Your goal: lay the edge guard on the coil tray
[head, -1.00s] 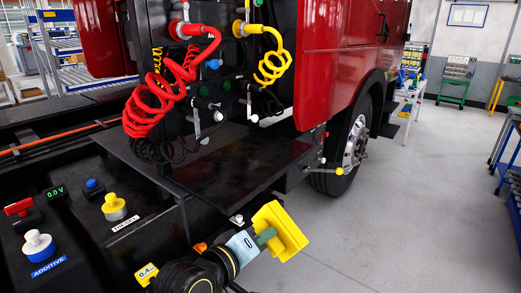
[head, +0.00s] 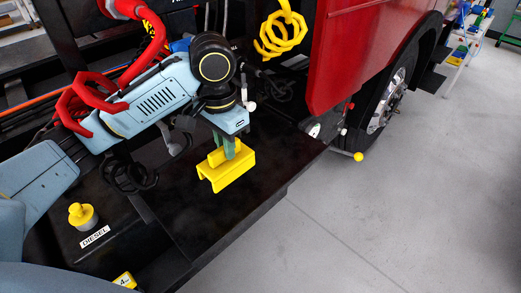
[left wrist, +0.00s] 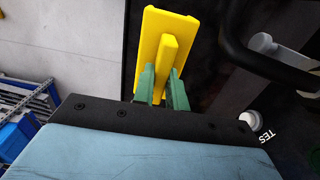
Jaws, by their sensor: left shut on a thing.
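The yellow edge guard (head: 228,172), a channel-shaped piece with a raised grip rib, is in the head view over the black coil tray (head: 188,216). My left gripper (head: 226,150) reaches in from the left, and its green fingers are shut on the rib. In the left wrist view the guard (left wrist: 150,50) stands out beyond the green fingers (left wrist: 163,88). I cannot tell whether the guard's underside touches the tray. My arm hides part of the tray's back. My right gripper is not in view.
A yellow coiled hose (head: 280,35) hangs behind the tray, and a red hose (head: 150,40) lies close behind my arm. The red cab (head: 360,55) and its front wheel (head: 390,95) stand to the right. A yellow-knobbed rod (head: 357,157) sticks out near the tray's right end.

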